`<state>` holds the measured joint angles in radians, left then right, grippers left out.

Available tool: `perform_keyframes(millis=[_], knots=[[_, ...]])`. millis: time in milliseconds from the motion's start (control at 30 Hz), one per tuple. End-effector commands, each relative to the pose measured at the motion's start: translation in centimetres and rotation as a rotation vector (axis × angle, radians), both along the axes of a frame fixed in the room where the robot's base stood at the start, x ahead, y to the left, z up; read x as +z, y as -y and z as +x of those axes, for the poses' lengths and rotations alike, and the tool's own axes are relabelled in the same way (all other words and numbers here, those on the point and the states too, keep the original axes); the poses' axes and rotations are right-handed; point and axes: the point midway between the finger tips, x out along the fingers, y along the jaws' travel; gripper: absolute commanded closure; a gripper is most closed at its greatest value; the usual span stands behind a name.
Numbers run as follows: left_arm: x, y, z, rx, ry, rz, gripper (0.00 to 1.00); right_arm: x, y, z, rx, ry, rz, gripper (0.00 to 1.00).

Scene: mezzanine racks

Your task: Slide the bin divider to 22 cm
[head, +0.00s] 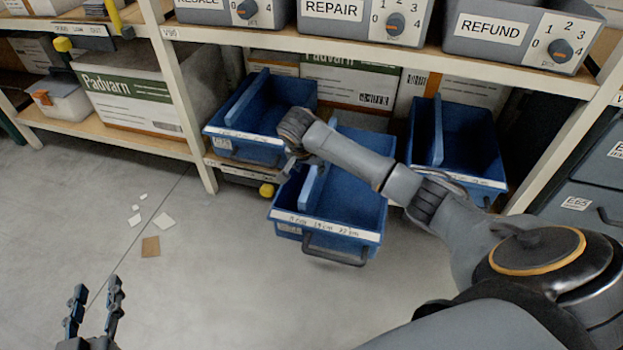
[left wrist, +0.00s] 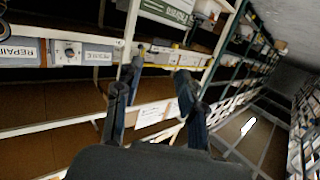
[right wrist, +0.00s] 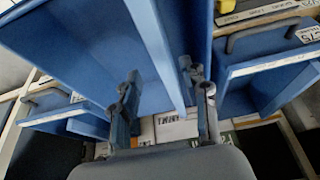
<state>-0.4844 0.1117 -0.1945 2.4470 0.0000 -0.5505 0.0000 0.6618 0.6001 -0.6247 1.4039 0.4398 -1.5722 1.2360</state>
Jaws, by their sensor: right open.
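The middle blue bin (head: 355,195) is pulled out from the low shelf. Its white front strip (head: 325,227) has printed cm marks, with 22 cm towards the right end. Its upright blue divider (head: 313,186) stands in the left part of the bin, near the strip's left marks; the exact mark is too small to read. My right gripper (head: 291,168) is at the bin's left side by the divider, partly hidden by its wrist. In the right wrist view it (right wrist: 163,92) is open, with the divider (right wrist: 160,50) seen between the fingers; contact cannot be told. My left gripper (head: 95,300) is open and empty over the floor.
Similar blue bins stand at left (head: 240,120) and right (head: 460,150), each with a divider. Grey bins with dials, including REPAIR (head: 345,20), stand on the shelf above. Small scraps (head: 150,246) lie on the otherwise clear floor at left.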

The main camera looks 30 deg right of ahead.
Motion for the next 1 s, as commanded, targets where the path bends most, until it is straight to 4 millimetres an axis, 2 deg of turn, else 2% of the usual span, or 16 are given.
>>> perform_keyframes(millis=[267,600,800,1000], knots=[[5.0,0.9,0.6,-0.018,0.285,-0.073,0.60,-2.9,0.8,0.7,0.001,-0.002,0.000,0.55],[10.5,1.4,-0.8,-0.036,0.589,-0.155,0.60,-5.5,1.7,1.4,0.001,-0.001,0.001,0.55],[11.9,1.4,-1.5,-0.040,0.673,-0.179,0.60,-6.0,1.9,1.6,0.002,0.001,0.001,0.55],[12.3,1.3,-1.7,-0.040,0.688,-0.184,0.60,-6.1,1.9,1.6,0.001,0.000,0.000,0.55]])
